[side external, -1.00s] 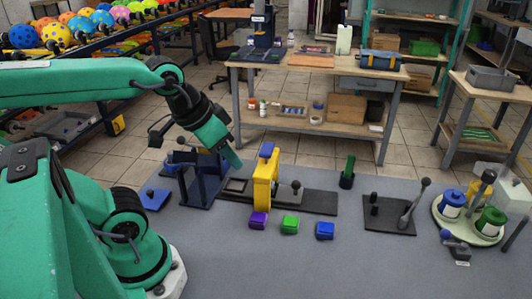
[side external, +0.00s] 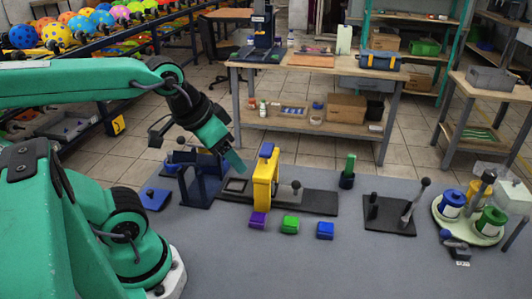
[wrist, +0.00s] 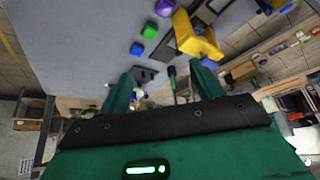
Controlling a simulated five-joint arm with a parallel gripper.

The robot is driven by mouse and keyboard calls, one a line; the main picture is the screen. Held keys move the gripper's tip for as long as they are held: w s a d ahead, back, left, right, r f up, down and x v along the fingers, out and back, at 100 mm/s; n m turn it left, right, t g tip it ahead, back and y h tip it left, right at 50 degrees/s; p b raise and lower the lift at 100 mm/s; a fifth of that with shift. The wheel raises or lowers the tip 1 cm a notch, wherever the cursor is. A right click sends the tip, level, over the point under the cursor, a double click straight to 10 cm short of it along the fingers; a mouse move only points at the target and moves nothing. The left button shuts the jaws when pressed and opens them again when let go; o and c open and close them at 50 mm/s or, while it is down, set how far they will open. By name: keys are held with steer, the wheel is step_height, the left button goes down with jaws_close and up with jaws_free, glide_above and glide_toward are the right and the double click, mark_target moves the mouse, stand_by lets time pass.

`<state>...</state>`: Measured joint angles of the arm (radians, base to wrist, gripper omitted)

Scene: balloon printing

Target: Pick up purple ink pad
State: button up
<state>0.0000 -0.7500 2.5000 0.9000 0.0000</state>
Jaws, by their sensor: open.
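The purple ink pad (side external: 257,219) sits on the grey table just in front of the yellow stand (side external: 262,185). In the wrist view the purple ink pad (wrist: 165,7) is at the top edge, partly cut off. My gripper (side external: 234,163) is in the air, behind and to the left of the pad in the side view, apart from it. In the wrist view my gripper (wrist: 163,82) shows two green fingers spread apart, with nothing held between them.
A green pad (side external: 290,225) and a blue pad (side external: 325,231) sit in a row to the right of the purple one. A dark blue frame (side external: 199,186) stands at the left. A lever on a black plate (side external: 390,222) stands to the right. The front table is clear.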

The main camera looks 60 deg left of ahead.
steer(key=shift+w, duration=0.1)
steer(key=n+g, duration=0.5)
steer(key=n, duration=0.4)
glide_above(258, 218)
step_height(258, 218, down, 16)
steer(key=shift+r, duration=0.1)
steer(key=shift+f+g, duration=0.3)
steer(key=shift+f, duration=1.45)
steer(key=shift+f, duration=2.6)
